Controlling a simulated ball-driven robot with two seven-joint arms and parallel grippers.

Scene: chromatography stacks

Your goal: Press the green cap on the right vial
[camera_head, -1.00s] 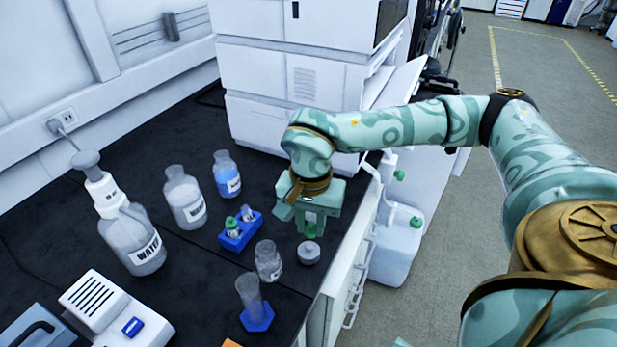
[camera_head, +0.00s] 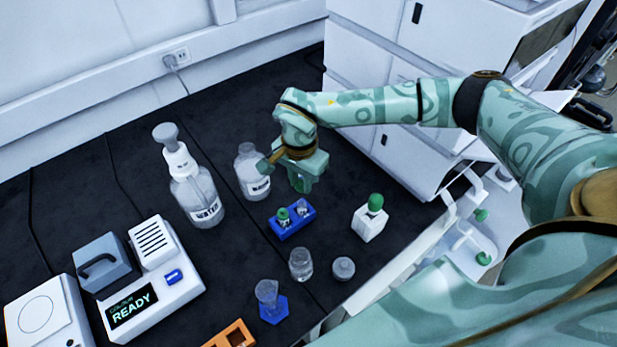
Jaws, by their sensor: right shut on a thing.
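A small blue rack (camera_head: 297,228) stands on the black bench and holds two short clear vials. The left vial carries a green cap (camera_head: 283,214). The right vial (camera_head: 302,208) shows no green cap on top. My right gripper (camera_head: 301,186) is just above and behind the rack in the picture, pointing down. It is shut on a small green cap, which is hard to tell from the green fingers and mostly hidden now. The held cap appears apart from the right vial. My left gripper is out of view.
A white bottle with a green top (camera_head: 369,222) stands right of the rack. A clear jar (camera_head: 301,265), a grey round lid (camera_head: 343,268) and a cylinder on a blue foot (camera_head: 272,308) stand in front. A labelled bottle (camera_head: 252,177) and a water bottle (camera_head: 197,200) are behind left.

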